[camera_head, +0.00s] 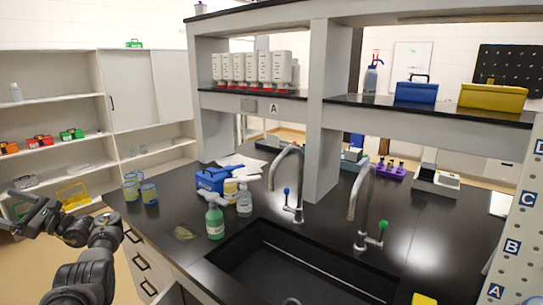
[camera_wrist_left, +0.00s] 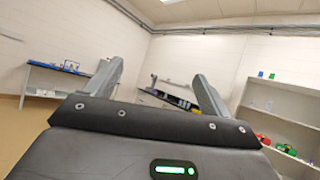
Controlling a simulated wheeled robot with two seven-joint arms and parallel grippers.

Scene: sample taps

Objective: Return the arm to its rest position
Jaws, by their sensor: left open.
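My left arm (camera_head: 88,268) rises from the bottom left in the head view, left of the black bench and clear of it. My left gripper (camera_head: 12,212) is at the far left edge, in front of the shelves. In the left wrist view its two fingers stand wide apart with nothing between them, so the gripper (camera_wrist_left: 158,85) is open and empty. That view looks across the room to a wall and far furniture. My right gripper is in neither view.
The bench has a sink (camera_head: 222,262), a tap with a blue handle (camera_head: 288,178) and one with a green handle (camera_head: 362,205). A green bottle (camera_head: 214,221) and a blue box (camera_head: 211,180) stand near its left side. Shelves (camera_head: 50,98) line the wall behind my left arm.

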